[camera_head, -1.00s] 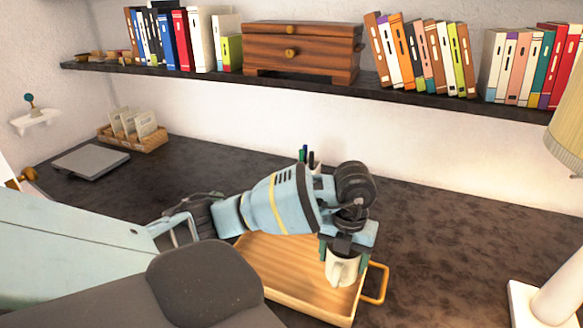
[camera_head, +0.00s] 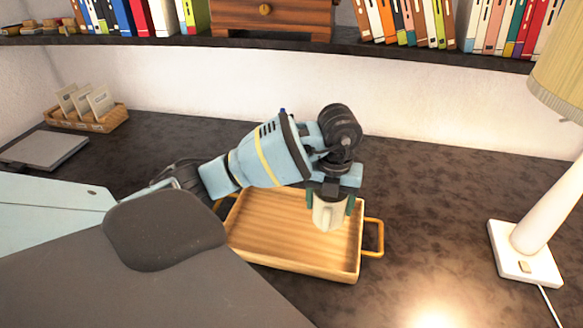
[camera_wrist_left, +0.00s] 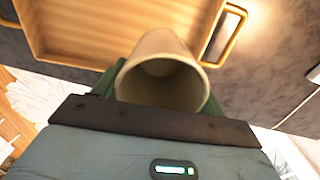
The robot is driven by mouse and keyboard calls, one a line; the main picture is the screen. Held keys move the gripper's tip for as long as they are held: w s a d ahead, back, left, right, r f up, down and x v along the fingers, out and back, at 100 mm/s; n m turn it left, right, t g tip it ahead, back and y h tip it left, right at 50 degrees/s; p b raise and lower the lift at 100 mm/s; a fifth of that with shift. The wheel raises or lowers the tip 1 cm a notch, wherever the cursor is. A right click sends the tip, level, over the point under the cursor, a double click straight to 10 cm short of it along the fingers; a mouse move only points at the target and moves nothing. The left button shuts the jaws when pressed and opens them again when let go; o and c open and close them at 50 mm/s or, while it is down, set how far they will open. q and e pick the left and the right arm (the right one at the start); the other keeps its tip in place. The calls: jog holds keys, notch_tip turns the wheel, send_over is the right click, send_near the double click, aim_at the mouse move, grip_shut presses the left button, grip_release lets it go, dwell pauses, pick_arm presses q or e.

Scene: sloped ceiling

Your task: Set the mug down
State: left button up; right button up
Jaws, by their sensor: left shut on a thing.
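A cream mug (camera_head: 329,215) is held in my left gripper (camera_head: 332,198), whose green fingers are shut on its sides. In the left wrist view the mug (camera_wrist_left: 162,70) shows its open mouth toward the camera, and it looks empty. The mug appears over the right part of a wooden tray (camera_head: 290,262) on the dark desk. The tray also shows beyond the mug in the left wrist view (camera_wrist_left: 70,45). Whether the mug's base touches the tray cannot be told. My right gripper is not in view.
A white lamp (camera_head: 525,255) stands at the right of the desk. A grey flat device (camera_head: 45,148) and a wooden card holder (camera_head: 90,122) sit at the left. A shelf (camera_head: 300,45) with books and a drawer box runs above.

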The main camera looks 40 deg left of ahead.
pick_arm(q)
jog(key=shift+f, duration=4.95)
jog(key=shift+f, duration=0.15)
jog(key=o, duration=1.2)
jog(key=shift+c, duration=0.2)
notch_tip(320, 180, up, 12)
jog(key=shift+r, duration=0.15)
jog(key=shift+d, duration=0.1)
